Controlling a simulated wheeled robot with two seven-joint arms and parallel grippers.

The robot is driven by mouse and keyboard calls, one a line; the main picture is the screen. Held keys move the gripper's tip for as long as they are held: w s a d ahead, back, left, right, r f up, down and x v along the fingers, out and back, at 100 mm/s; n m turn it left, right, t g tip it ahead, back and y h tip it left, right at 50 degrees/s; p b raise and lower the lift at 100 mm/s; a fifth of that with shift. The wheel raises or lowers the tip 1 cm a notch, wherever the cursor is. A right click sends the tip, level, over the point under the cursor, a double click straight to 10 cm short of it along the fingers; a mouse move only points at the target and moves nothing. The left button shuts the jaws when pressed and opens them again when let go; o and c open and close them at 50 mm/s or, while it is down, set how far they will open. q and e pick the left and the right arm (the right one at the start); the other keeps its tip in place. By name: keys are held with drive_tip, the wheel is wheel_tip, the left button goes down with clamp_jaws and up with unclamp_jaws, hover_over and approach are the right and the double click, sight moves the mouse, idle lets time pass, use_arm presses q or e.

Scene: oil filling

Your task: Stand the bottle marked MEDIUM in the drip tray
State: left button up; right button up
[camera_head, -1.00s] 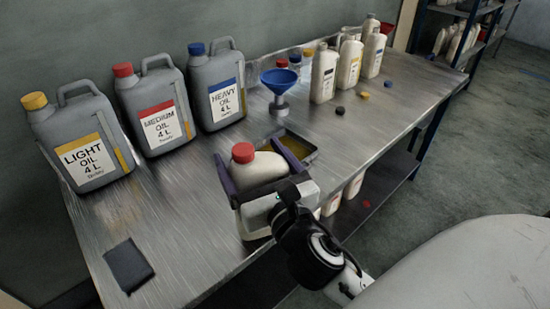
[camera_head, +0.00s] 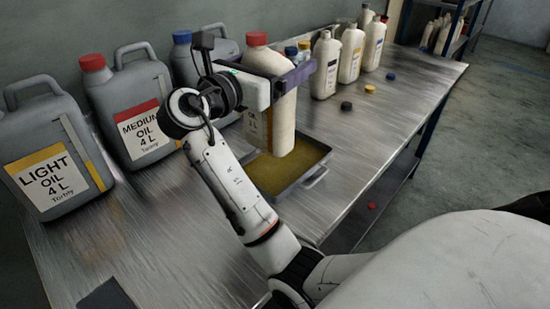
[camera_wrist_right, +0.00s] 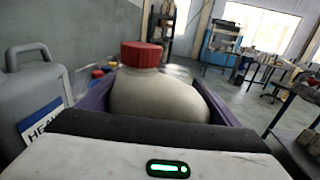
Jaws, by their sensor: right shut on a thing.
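My right gripper (camera_head: 291,76) is shut on a cream bottle with a red cap (camera_head: 284,122), its purple fingers around the upper body. The bottle is upright. Its base appears over or inside the rear part of the drip tray (camera_head: 318,168), a shallow dark tray with a yellowish floor; I cannot tell whether it touches. Part of its label shows at its left side, but no word can be read. In the right wrist view the bottle (camera_wrist_right: 155,95) sits between both fingers. My left gripper is not in view.
Large grey cans marked LIGHT (camera_head: 45,150), MEDIUM (camera_head: 125,110) and a blue-capped one (camera_head: 190,65) line the wall. Several cream bottles (camera_head: 350,52) stand at the back right. Loose caps (camera_head: 346,106) lie on the metal bench (camera_head: 380,120). A dark pad (camera_head: 108,297) lies at front left.

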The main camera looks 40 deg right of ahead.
sight(258, 118)
wheel_tip(258, 118, down, 9)
drive_tip(key=b, duration=0.1)
drive_tip(key=shift+m+g+b, duration=0.3)
drive_tip(key=shift+b, duration=0.1)
drive_tip(key=shift+f, duration=0.15)
drive_tip(key=o, duration=2)
drive_tip(key=shift+f, duration=0.2)
drive_tip(key=a, duration=0.4)
drive_tip(key=s+a, duration=0.1)
drive_tip(key=a, duration=0.3)
drive_tip(key=s+a, duration=0.1)
drive_tip(key=a, duration=0.3)
drive_tip(key=shift+r, duration=0.1)
